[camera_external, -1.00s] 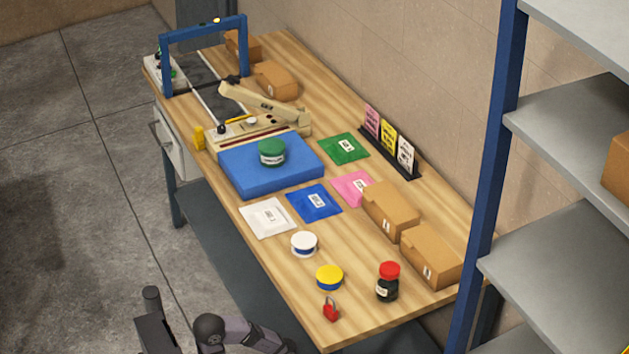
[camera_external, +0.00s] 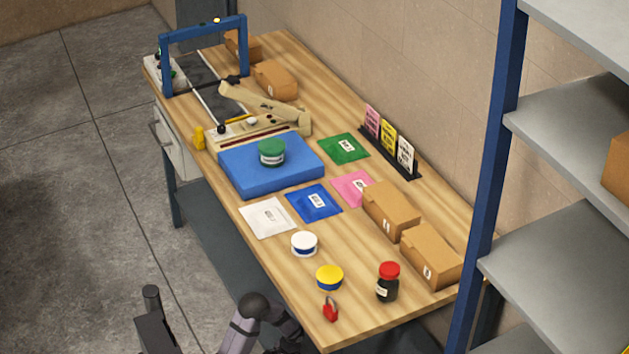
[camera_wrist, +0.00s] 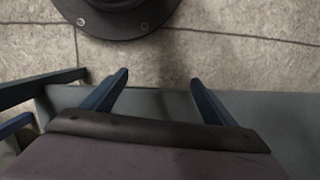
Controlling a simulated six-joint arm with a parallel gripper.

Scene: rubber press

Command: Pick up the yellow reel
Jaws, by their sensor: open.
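The yellow reel (camera_external: 329,277) is a short round piece with a yellow top and a blue band. It lies flat on the near part of the wooden bench in the external view, apart from its neighbours. My gripper (camera_wrist: 160,78) shows in the wrist view as two blue fingers spread apart with nothing between them. It is away from the reel, over the floor and a grey surface. In the external view my gripper cannot be made out; only arm links show at the bottom edge. The reel is not in the wrist view.
A white reel (camera_external: 304,244) sits behind the yellow one, a red padlock (camera_external: 330,310) in front, and a dark red-capped jar (camera_external: 388,282) to the right. Cardboard boxes (camera_external: 430,256) line the right side. A blue shelf post (camera_external: 487,170) stands at right.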

